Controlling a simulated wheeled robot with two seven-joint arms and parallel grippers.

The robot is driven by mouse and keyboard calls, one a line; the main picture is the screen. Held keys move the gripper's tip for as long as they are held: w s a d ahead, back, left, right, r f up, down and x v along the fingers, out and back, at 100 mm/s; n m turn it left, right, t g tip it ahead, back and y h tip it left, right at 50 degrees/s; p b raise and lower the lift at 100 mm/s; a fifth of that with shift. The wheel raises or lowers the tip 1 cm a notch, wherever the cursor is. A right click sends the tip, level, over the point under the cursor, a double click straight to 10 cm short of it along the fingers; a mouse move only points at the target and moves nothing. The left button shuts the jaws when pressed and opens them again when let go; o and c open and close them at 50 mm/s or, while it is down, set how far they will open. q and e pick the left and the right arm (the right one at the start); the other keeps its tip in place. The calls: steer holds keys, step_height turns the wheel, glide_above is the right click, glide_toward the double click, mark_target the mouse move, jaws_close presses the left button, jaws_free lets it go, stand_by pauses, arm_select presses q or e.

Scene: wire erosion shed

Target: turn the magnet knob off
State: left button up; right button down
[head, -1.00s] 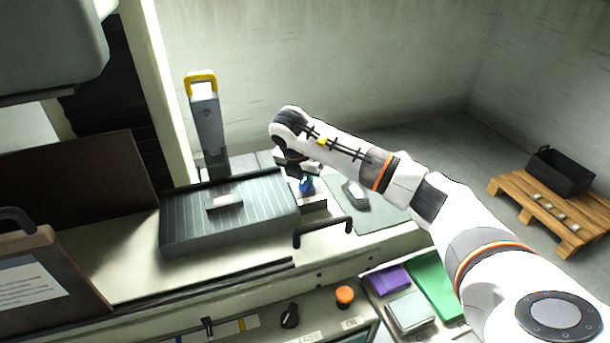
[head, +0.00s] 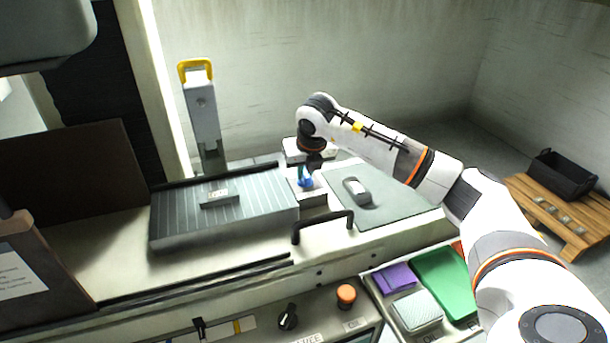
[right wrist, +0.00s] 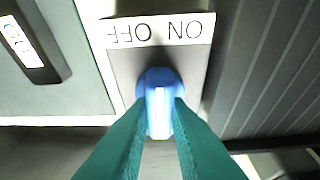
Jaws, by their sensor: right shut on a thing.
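The blue magnet knob (head: 306,182) sits on a light grey block at the right end of the ribbed grey magnet plate (head: 175,225). A label (right wrist: 160,30) reads OFF and ON, upside down, with OFF at left and ON at right. My right gripper (right wrist: 159,125) points down at the knob, its teal fingers shut on it, one on each side of the bar. The fingertips partly cover the knob. My left gripper is not in view.
A small metal block (head: 219,197) lies on the plate. A grey part (head: 357,190) lies on the grey mat (head: 395,207) right of the knob. A black handle (head: 322,226) stands in front of the knob. A yellow-topped column (head: 202,110) rises behind the plate.

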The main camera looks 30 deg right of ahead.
steer(key=shift+d+n+y, duration=0.1)
steer(key=shift+n+y, duration=0.2)
steer(key=shift+n, duration=0.7)
steer(key=n+y+b, duration=0.1)
steer(key=n, duration=0.1)
steer(key=shift+n, duration=0.3)
steer(key=shift+d+r+n+y, duration=0.1)
steer(key=shift+n+y, duration=0.4)
steer(key=shift+n, duration=0.75)
steer(key=shift+d+n+y, duration=0.1)
steer(key=shift+n+y, duration=0.4)
steer(key=shift+n, duration=0.75)
steer(key=c, duration=1.4)
jaws_free()
steer(key=shift+o, duration=0.2)
steer(key=v, duration=1.2)
steer(key=shift+w+b, duration=0.2)
steer(key=shift+b, duration=0.15)
